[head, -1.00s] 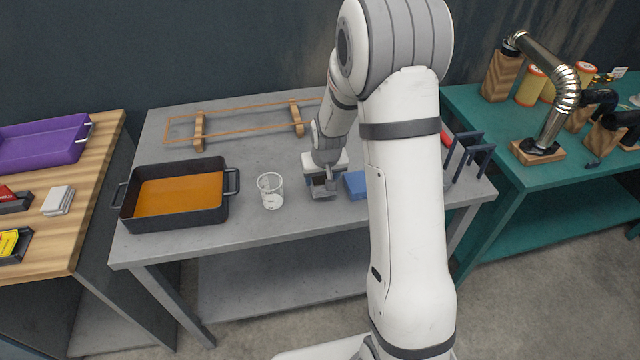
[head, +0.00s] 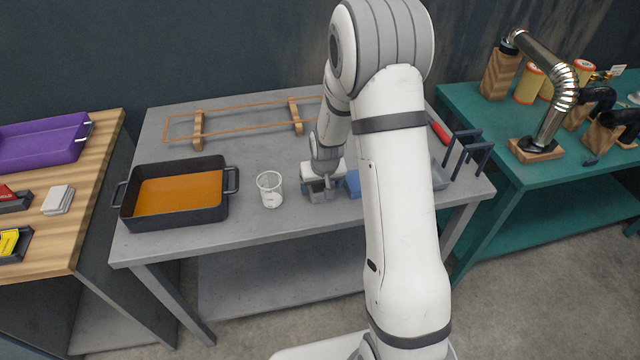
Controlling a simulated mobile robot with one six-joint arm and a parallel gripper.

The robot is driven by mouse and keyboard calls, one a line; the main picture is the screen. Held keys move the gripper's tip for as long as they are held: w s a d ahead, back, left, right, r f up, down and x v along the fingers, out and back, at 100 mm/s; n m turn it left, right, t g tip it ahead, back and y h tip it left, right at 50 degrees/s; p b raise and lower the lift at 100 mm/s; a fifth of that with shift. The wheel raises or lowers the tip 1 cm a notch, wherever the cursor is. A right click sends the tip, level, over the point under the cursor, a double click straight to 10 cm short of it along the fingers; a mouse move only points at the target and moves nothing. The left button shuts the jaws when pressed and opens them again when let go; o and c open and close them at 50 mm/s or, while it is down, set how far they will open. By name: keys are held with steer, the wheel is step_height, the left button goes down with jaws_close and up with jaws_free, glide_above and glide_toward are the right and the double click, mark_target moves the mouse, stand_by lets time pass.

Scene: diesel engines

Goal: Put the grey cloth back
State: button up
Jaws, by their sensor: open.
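My gripper (head: 320,194) is open and low over the grey workbench (head: 255,228), between a clear beaker (head: 270,190) and a blue block-like thing (head: 353,184). Something small and dark grey shows at the fingers; I cannot tell whether it is cloth or part of the gripper. I cannot make out a grey cloth for certain. A pale grey-white folded stack (head: 58,200), perhaps cloths, lies on the wooden table (head: 88,215) at the left, far from my gripper. My arm hides part of the bench to the right of the gripper.
A black pan (head: 178,218) of orange liquid stands left of the beaker. A wooden rack (head: 199,130) is at the back. A dark blue stand (head: 468,155), a red-handled thing (head: 439,132) and a grey tray (head: 440,175) are at the right. A purple tray (head: 40,145) is far left.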

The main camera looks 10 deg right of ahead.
steer(key=b+v, duration=0.1)
steer(key=v, duration=1.1)
steer(key=s+r, duration=0.6)
steer(key=s, duration=0.6)
steer(key=s+r, duration=0.5)
steer(key=s, duration=0.7)
steer(key=shift+r, duration=0.4)
